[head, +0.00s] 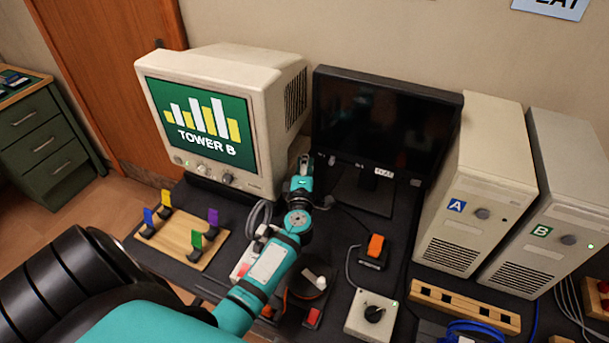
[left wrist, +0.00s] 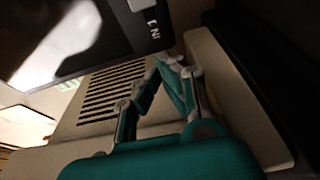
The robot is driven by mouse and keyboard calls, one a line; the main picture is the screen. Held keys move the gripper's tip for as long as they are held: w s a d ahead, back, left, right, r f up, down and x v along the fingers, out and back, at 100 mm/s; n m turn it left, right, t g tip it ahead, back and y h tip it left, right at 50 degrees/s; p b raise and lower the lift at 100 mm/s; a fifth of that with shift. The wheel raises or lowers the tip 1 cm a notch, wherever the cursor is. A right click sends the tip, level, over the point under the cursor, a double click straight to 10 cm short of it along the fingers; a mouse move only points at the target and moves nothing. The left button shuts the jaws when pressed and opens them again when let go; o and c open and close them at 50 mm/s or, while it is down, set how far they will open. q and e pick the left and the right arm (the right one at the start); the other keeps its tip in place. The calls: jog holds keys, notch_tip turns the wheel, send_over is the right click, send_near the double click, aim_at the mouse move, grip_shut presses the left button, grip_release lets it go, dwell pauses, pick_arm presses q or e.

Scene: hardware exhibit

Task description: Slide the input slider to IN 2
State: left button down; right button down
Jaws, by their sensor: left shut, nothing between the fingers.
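The flat black monitor (head: 385,115) stands at the back, right of the cream CRT monitor (head: 285,85). Small light markings (head: 345,162) show on its lower left bezel, too small to read. In the left wrist view a white "IN" label (left wrist: 153,28) sits on a dark bezel beside a small grey piece (left wrist: 137,4); I cannot tell whether that piece is the slider, and its number is unclear. My left gripper (head: 304,163) is shut and empty between the two monitors, near the flat one's lower left corner. Its fingers (left wrist: 172,64) meet in the left wrist view.
The CRT shows "TOWER B". Two computer towers, A (head: 475,190) and B (head: 550,225), stand right. A wooden board (head: 180,240) with coloured clips lies left. An orange switch (head: 375,247) and a knob box (head: 371,314) are near my left arm, which hides part of the table.

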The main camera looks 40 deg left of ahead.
aim_at(335, 158)
pick_arm(q)
jog(key=shift+w+d+f, duration=0.1)
jog(key=shift+w+d, duration=0.75)
jog(key=shift+w, duration=0.25)
jog(key=shift+d, duration=0.65)
pick_arm(e)
jog(key=shift+s+a+r, duration=0.15)
jog(key=shift+s, duration=0.25)
pick_arm(q)
jog(key=shift+w+d, duration=0.1)
jog(key=shift+d, duration=0.05)
jog(key=d, duration=0.2)
jog(key=w+d, duration=0.1)
jog(key=d, duration=0.1)
jog(key=shift+d, duration=0.2)
pick_arm(e)
jog(key=shift+d, duration=0.2)
pick_arm(q)
jog(key=shift+a, duration=0.15)
pick_arm(e)
jog(key=shift+a, duration=0.1)
